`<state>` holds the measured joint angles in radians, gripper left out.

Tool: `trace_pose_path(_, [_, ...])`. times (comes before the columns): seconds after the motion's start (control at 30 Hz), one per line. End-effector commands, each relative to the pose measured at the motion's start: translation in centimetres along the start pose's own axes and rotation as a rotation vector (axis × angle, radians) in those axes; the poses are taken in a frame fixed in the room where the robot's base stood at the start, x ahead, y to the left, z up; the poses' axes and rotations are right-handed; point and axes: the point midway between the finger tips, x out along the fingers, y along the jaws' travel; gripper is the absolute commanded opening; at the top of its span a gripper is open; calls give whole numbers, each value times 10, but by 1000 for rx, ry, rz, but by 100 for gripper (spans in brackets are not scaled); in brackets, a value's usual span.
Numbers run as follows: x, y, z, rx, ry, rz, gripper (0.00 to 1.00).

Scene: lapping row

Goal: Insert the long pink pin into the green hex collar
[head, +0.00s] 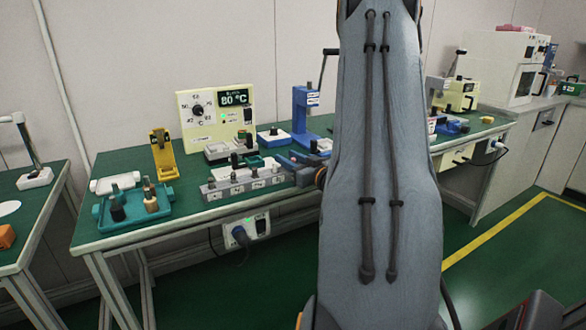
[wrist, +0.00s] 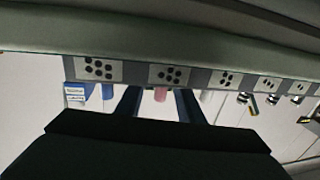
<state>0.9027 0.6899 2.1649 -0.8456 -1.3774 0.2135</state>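A pink pin (wrist: 160,95) shows in the wrist view, which appears upside down. It projects from a grey block with dotted white labels (wrist: 198,77). My gripper (wrist: 157,98) is open, with one dark finger on each side of the pin and a visible gap on both sides. The pin's full length cannot be seen. In the head view the grey labelled block (head: 243,187) sits near the front edge of the table, and my arm covers much of the middle. I cannot make out a green hex collar in either view.
Left of the block on the green table (head: 150,226) are a teal tray (head: 133,213) with pegs and a yellow stand (head: 164,153). Behind stand a cream temperature unit (head: 216,117) and a blue press (head: 304,112). Other pegs (wrist: 253,105) project from the block.

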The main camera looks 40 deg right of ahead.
Motion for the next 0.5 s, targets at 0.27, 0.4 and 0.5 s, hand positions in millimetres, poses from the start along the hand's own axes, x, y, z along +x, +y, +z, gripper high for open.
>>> trace_pose_path(0.27, [17, 0, -1, 0, 1, 1, 34])
trace_pose_path(0.4, [17, 0, -1, 0, 0, 1, 34])
trace_pose_path(0.5, [16, 0, -1, 0, 0, 1, 17])
